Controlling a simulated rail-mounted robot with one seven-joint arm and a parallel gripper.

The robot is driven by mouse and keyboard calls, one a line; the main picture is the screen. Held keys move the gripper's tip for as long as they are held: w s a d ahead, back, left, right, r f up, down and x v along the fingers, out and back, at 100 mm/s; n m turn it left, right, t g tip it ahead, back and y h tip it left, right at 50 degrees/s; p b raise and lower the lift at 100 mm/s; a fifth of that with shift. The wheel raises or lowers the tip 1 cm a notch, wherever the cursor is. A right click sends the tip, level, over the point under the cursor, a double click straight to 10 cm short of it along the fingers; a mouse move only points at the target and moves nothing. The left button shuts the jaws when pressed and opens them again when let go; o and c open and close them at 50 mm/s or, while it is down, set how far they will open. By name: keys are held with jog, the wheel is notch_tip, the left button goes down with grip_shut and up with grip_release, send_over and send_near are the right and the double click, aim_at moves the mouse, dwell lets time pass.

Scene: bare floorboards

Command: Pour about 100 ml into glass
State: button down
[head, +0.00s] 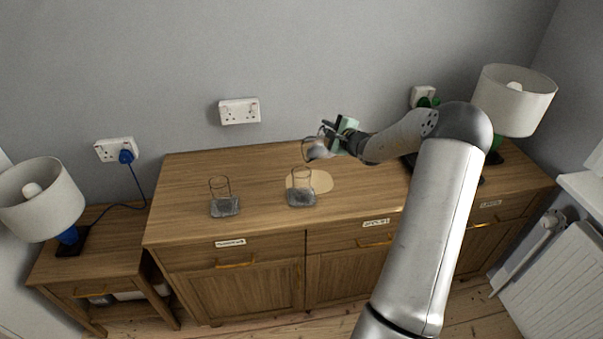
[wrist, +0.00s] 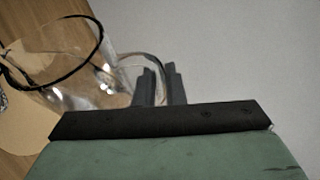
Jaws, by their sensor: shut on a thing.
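My gripper (head: 326,132) is shut on the handle of a clear jug (head: 318,150), above the dresser top. The wrist view shows the jaws (wrist: 160,86) on the handle and the jug (wrist: 88,75) with its dark-edged rim. The jug is tilted, its mouth to the lower left, close above the middle glass (head: 301,181). That glass stands upright on a grey coaster (head: 301,201). A second clear glass (head: 220,186) stands to the left on another grey coaster (head: 225,209). I cannot tell the liquid level in either glass or see a stream.
The wooden dresser top (head: 180,180) carries a flat beige round patch (head: 322,185) behind the middle glass. A white-shaded lamp (head: 513,98) stands at the right, another (head: 40,200) on the lower left cabinet. Wall sockets (head: 239,111) are behind. The dresser top between the glasses is clear.

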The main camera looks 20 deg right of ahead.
aim_at(324, 126)
jog(key=shift+s+a+r+n+t+b, duration=0.3)
jog(key=shift+a+r+n+b, duration=0.35)
jog(key=shift+r+n+b, duration=0.15)
dwell(1.8)
jog(key=shift+s+a+r+b, duration=0.15)
jog(key=shift+a+r+b, duration=0.15)
jog(key=shift+b, duration=0.65)
jog(key=shift+d+r+p, duration=0.1)
jog(key=shift+r+p, duration=0.1)
jog(key=shift+p, duration=0.55)
jog(key=d+f+m+p, duration=0.1)
jog(key=w+d+f+m+g+p, duration=0.1)
jog(key=p, duration=0.1)
jog(key=f+m+p, duration=0.1)
jog(key=f, duration=0.1)
jog(key=shift+w+d+f, duration=0.1)
jog(key=shift+w+d, duration=0.15)
jog(key=shift+d, duration=0.15)
jog(key=shift+d+f+m+g+y+p, duration=0.15)
jog(key=shift+f+m+g+y+p, duration=0.15)
jog(key=shift+f+g+p, duration=0.2)
jog(key=shift+w+f, duration=0.1)
